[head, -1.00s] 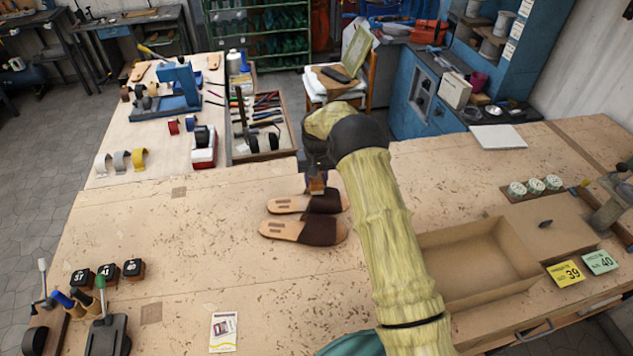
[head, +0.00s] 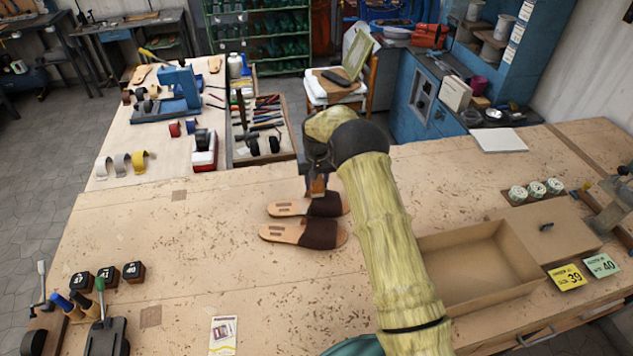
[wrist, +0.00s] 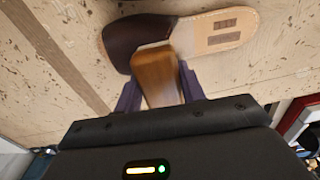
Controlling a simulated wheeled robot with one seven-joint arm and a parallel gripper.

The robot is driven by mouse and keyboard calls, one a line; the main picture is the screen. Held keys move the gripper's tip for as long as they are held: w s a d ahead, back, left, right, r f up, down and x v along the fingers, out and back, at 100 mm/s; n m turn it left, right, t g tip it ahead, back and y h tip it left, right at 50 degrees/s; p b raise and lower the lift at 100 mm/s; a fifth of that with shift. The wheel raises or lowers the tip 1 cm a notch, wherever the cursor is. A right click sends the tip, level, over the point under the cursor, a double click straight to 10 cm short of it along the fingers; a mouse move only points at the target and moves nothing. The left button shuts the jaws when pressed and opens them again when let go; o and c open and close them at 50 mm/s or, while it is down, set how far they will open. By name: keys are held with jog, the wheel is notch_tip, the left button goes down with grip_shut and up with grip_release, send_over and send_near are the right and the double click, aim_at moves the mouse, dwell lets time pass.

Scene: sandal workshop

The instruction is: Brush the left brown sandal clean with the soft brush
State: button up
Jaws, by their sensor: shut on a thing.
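Two brown sandals lie side by side on the bench, dark straps to the right and tan heels to the left: the far sandal (head: 288,209) and the near sandal (head: 282,232). My gripper (head: 319,180) points down over the far sandal's strap. It is shut on the wooden soft brush (head: 317,188), which also shows between the purple fingers in the wrist view (wrist: 156,76). There the brush overlaps the edge of a dark strap on one sandal (wrist: 205,38). The bristles are hidden, so I cannot tell whether they touch the strap.
An open cardboard box (head: 465,290) stands right of my arm, with yellow (head: 566,277) and green (head: 601,265) number cards beyond. A tool tray (head: 262,157) lies behind the sandals. Black number blocks (head: 107,274) stand at left.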

jog(key=shift+s, duration=0.15)
jog(key=shift+s+d, duration=0.15)
jog(key=shift+s, duration=1.05)
jog(key=shift+w, duration=0.2)
jog(key=shift+w, duration=1.15)
jog(key=shift+s, duration=0.15)
jog(key=shift+s+f+b, duration=0.1)
jog(key=shift+s+b, duration=0.25)
jog(key=shift+s, duration=0.9)
